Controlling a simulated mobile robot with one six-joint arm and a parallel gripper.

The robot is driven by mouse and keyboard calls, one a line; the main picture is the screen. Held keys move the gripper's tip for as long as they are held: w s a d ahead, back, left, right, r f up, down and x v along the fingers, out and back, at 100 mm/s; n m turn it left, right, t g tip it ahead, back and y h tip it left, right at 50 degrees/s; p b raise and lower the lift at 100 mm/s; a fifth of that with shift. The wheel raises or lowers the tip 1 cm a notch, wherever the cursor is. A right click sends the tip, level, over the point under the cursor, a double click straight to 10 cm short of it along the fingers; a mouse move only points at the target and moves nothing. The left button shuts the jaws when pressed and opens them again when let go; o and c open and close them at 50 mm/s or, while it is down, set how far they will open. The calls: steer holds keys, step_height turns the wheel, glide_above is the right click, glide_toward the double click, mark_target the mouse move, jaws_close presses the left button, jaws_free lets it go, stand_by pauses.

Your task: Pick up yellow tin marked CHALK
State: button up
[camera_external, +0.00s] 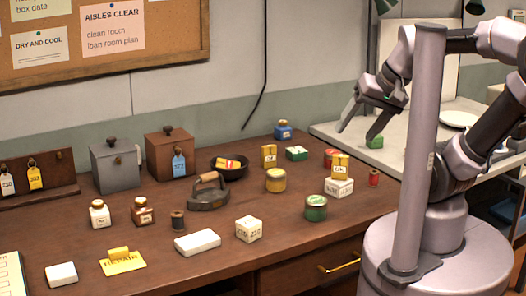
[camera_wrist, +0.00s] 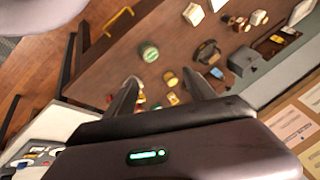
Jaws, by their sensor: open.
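A round yellow tin (camera_external: 275,181) with a pale label stands upright on the brown table, right of the dark iron. Its label is too small to read. In the wrist view the yellow tin (camera_wrist: 170,78) appears between my finger outlines. My gripper (camera_external: 362,126) is open and empty, raised at the right, well above and apart from the tin. In the wrist view my gripper (camera_wrist: 160,82) has its two fingers spread over the table.
A green tin (camera_external: 316,208) stands in front right of the yellow tin. The iron (camera_external: 208,193) and a dark bowl (camera_external: 229,167) lie left.

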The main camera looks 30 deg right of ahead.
stand_by(0.4)
steer(key=o, duration=0.4)
steer(key=shift+c, duration=0.2)
